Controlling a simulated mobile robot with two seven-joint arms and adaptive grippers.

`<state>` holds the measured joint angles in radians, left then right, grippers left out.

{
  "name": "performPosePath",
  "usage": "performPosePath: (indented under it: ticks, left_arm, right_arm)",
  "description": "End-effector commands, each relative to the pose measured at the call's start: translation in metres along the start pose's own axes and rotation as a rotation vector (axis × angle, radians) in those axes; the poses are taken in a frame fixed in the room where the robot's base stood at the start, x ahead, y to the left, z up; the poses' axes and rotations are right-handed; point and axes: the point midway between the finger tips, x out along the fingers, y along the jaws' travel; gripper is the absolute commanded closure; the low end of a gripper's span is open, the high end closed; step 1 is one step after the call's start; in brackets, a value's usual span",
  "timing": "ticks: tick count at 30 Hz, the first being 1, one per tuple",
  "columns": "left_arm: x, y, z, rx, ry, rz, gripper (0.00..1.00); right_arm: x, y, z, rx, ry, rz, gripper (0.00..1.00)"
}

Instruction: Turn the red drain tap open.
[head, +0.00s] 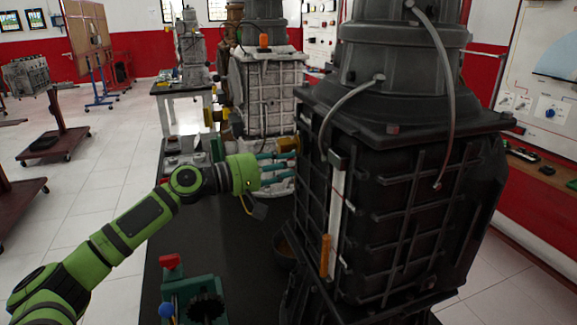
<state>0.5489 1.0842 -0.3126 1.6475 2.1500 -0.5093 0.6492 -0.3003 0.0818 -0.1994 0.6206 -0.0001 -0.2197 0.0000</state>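A small red piece (169,262), which may be the red drain tap, sits at the upper left of a green fixture (208,287) on the dark bench, low in the head view. Its exact shape and turned position are too small to tell. Nothing is visibly held. My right gripper is not in view.
A large black engine unit (400,200) fills the right side, with an orange handle (325,255) low on its left. A blue knob (166,310) is by the green fixture. The dark bench top (215,240) is clear in the middle.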

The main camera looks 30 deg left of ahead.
Motion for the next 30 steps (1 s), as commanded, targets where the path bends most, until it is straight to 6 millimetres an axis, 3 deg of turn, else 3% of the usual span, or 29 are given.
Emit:
performPosePath:
  ticks: [9,30]
  left_arm:
    - [0.007,-0.001,-0.005,-0.004,-0.157,0.009,1.00]
    - [0.018,0.001,-0.010,-0.001,-0.467,0.003,1.00]
  right_arm:
    - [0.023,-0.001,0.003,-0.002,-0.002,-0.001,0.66]
    - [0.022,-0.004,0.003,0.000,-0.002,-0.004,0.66]
